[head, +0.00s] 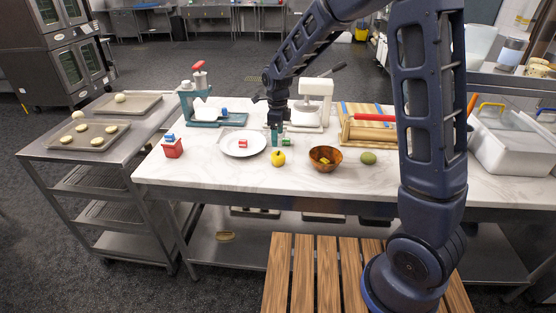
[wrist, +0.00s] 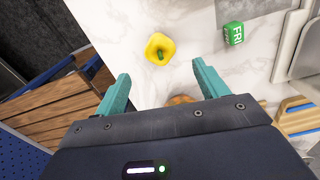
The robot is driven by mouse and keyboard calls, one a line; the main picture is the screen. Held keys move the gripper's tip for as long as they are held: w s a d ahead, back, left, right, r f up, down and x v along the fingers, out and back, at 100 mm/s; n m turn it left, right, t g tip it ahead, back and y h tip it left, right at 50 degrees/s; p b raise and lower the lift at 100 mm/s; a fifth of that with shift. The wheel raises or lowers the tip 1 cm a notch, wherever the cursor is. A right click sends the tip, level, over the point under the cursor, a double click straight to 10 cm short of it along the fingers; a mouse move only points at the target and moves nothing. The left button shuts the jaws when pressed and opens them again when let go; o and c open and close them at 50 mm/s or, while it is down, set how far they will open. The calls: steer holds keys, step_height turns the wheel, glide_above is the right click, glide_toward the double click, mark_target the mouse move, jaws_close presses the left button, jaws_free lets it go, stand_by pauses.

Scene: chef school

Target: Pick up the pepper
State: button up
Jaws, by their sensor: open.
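The yellow pepper (head: 278,158) sits on the white marble table near its front edge, between a plate and a wooden bowl. In the wrist view the yellow pepper (wrist: 158,45) shows its green stem and lies just beyond the fingertips, roughly centred between them. My gripper (head: 277,141) points down over the table just behind the pepper in the head view. In the wrist view my gripper (wrist: 161,76) has its two teal fingers spread wide with nothing held between them. No contact with the pepper shows.
A wooden bowl (head: 325,164) and a green avocado-like item (head: 368,158) are to the right. A white plate (head: 232,149) is to the left. Presses and a wooden board (head: 365,131) stand behind. Bare marble lies in front.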

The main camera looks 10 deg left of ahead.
mark_target(278, 153)
step_height(278, 153, down, 11)
steer(key=shift+d+r, duration=0.1)
steer(key=shift+r, duration=0.1)
stand_by(0.5)
steer(key=shift+c, duration=0.4)
steer(key=c, duration=1)
